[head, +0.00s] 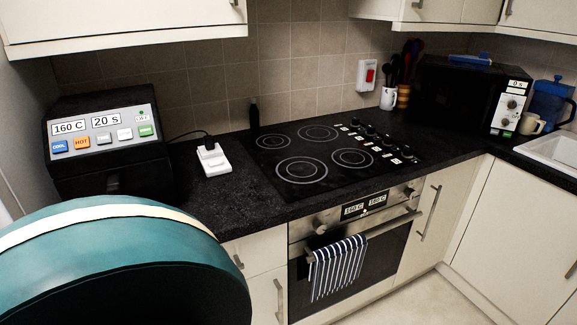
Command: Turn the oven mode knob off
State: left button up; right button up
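The oven (365,262) is built in under the counter, with a steel control panel across its top. A knob (320,228) is at the left end of the panel and another knob (408,191) is at the right end. I cannot tell which one is the mode knob, and their markings are too small to read. Between them a display (365,205) appears to show 160 C twice. The oven door is shut. Neither of my grippers is in view.
A striped towel (338,268) hangs over the oven door handle (385,224). Above is a black hob (325,158) with several knobs along its right side. A toaster-like machine (105,140) stands left, a microwave (465,98) right. Floor before the oven (430,300) looks clear.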

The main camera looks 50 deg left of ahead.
aim_at(320, 226)
jog(key=u, duration=1.6)
jog(key=i+l+u, duration=0.15)
jog(key=l+u, duration=0.25)
jog(key=i+l+u, duration=0.1)
jog(key=l+u, duration=0.3)
jog(key=i+l+u, duration=0.1)
jog(key=l+u, duration=0.15)
jog(key=l, duration=2)
jog(key=i, duration=0.05)
